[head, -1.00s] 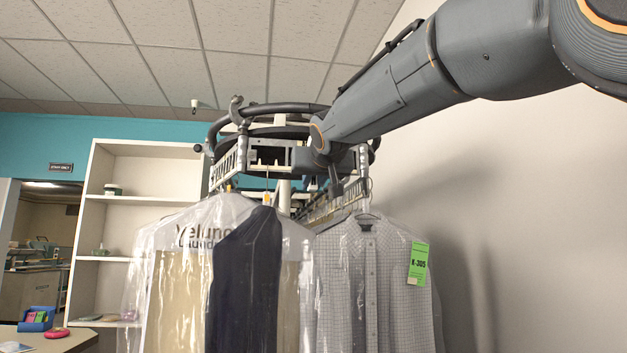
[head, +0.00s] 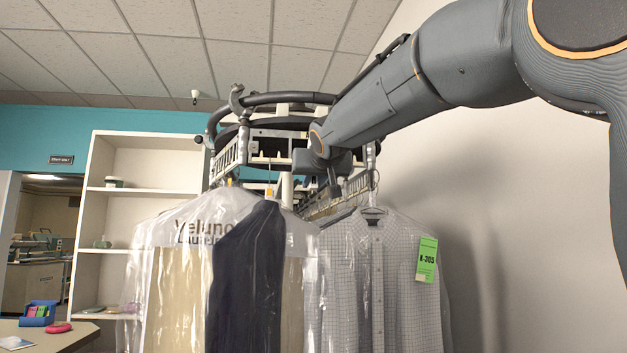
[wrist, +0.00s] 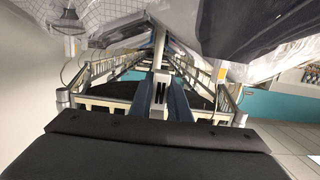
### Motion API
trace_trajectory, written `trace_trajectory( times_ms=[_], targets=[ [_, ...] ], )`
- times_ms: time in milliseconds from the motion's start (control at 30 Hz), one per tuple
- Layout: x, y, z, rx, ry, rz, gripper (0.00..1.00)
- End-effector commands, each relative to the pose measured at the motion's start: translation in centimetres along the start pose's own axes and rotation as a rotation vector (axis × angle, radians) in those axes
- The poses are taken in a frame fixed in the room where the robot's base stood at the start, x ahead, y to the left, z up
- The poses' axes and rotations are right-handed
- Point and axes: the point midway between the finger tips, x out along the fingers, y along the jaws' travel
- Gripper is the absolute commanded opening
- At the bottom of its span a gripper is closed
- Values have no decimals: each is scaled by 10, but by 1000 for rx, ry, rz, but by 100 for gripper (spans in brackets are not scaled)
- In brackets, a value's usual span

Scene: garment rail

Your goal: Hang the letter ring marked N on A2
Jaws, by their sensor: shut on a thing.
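The letter ring marked N (wrist: 160,92) shows as a white piece with a dark N in the middle of the wrist view. My gripper (wrist: 160,106) is shut on it, with a blue-grey finger on either side. In the head view my gripper (head: 334,182) is small and partly hidden by my arm, at the near end of the garment rail, and the ring cannot be made out there. The slotted metal rails (head: 228,160) run back from the near end, and they also show in the wrist view (wrist: 100,104). No A2 mark is legible.
Bagged garments (head: 180,262) hang at the left, with a dark one (head: 245,285) beside them. A checked shirt (head: 375,280) with a green tag (head: 427,260) hangs at the right. A dark curved rail (head: 290,98) arches above. A white shelf (head: 150,160) stands behind left.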

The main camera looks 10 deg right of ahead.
Motion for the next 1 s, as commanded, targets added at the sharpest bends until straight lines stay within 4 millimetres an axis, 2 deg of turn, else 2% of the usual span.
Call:
trace_trajectory(
  times_ms=[1000],
  targets=[
    [5, 0, -2, 0, -1, 0, 0]
  ],
)
